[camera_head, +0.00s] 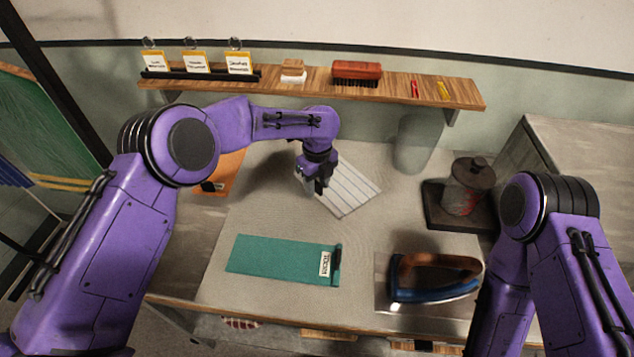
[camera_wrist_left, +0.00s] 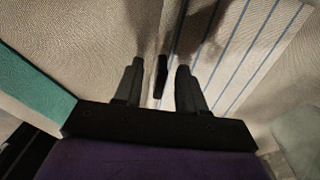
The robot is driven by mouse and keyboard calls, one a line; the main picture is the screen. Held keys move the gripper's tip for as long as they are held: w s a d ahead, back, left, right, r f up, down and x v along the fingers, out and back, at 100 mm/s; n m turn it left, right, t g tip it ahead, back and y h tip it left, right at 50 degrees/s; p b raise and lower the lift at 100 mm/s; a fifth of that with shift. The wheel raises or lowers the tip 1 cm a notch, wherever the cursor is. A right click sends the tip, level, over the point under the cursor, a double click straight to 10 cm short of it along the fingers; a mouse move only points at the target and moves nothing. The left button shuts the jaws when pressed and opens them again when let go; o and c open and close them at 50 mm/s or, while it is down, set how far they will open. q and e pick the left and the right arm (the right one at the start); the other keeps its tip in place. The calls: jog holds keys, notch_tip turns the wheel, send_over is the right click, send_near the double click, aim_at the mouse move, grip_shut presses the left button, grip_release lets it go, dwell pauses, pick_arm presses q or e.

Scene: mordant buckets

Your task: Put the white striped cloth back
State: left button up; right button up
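The white striped cloth (camera_head: 350,190) lies flat on the table towards the back, with thin blue-grey stripes. My left gripper (camera_head: 318,187) points down over its left end and hides part of it. In the left wrist view the striped cloth (camera_wrist_left: 235,50) runs up to the right. A small dark upright piece (camera_wrist_left: 161,76) at the cloth's near left edge shows between the open fingertips (camera_wrist_left: 160,75), with a gap on each side. I cannot tell if it is fixed to the cloth. My right gripper is out of view.
A teal folder-like piece (camera_head: 280,260) with a label lies in front. A blue iron (camera_head: 430,280) stands front right, and a dark lidded pot (camera_head: 468,185) is behind it. A wooden shelf (camera_head: 400,95) runs along the back, with a red brush (camera_head: 357,72) and cards. An orange piece (camera_head: 225,172) lies left.

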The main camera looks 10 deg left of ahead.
pick_arm(q)
notch_tip(320, 180, up, 12)
jog(key=b, duration=0.2)
jog(key=shift+r, duration=0.15)
dwell(0.5)
